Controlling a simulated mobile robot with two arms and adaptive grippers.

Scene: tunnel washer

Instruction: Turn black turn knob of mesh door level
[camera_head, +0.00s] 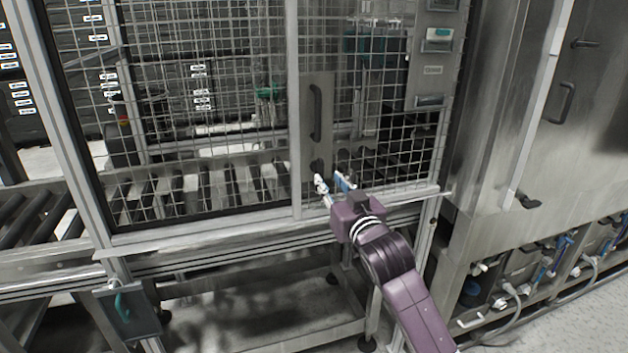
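The mesh door (215,120) fills the middle of the head view, with a grey metal frame. A grey plate (318,88) on it carries a long black vertical handle (315,112). A small dark shape low on this plate, just above my fingers, looks like the black turn knob (317,165); its angle is too small to tell. My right gripper (331,181) comes up from the lower right, its two light fingertips apart. It is just below the knob; I cannot tell whether it touches it. My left gripper is not in view.
A roller conveyor (200,190) runs behind the mesh. A steel cabinet (520,100) with handles stands at the right, with pipes and valves low down. A metal frame rail (240,232) runs below the door. Floor shows at the lower right.

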